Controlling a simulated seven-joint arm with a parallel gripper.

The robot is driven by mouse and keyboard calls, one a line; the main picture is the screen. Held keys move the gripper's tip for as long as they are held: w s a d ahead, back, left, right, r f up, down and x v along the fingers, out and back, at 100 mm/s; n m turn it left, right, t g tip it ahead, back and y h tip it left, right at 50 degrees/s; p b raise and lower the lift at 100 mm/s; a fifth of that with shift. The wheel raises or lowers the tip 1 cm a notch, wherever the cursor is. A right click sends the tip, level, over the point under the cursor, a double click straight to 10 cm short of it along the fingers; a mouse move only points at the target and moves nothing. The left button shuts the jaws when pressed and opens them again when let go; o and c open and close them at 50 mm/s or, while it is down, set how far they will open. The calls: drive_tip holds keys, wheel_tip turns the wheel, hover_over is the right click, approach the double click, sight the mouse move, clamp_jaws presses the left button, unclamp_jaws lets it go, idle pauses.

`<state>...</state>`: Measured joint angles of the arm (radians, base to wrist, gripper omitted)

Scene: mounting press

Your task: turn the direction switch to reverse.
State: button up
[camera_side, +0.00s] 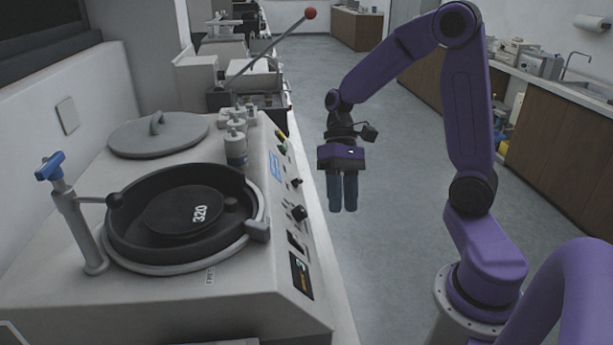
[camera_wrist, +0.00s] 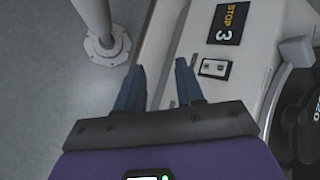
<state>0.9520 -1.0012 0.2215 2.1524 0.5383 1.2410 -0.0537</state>
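The grey machine (camera_side: 255,300) has a sloping front panel with several controls. A black knob (camera_side: 300,213) and a smaller black knob (camera_side: 297,182) stick out of the panel. A rocker switch (camera_side: 294,243) sits nearer the camera, and it also shows in the wrist view (camera_wrist: 214,68). I cannot tell which control is the direction switch, as no direction marking is readable. My gripper (camera_side: 343,210) hangs fingers down in free air, right of the panel. In the wrist view its fingers (camera_wrist: 160,65) are apart with nothing between them, and they touch no control.
A black bowl with a disc marked 320 (camera_side: 180,213) is on top of the machine. Bottles (camera_side: 236,150) and a grey lid (camera_side: 158,135) lie behind it. A label reading STOP 3 (camera_wrist: 228,23) is beside the rocker switch.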

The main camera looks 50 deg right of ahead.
drive_tip(key=w+d+m+t+y, duration=0.3)
drive_tip(key=w+d+m+y, duration=0.3)
drive_tip(key=d, duration=0.4)
drive_tip(key=m+t+y, duration=0.1)
drive_tip(key=m+t, duration=0.7)
approach(300, 179)
drive_tip(key=x, duration=0.8)
drive_tip(key=shift+s+a+r, duration=0.15)
drive_tip(key=shift+a, duration=0.1)
clamp_jaws()
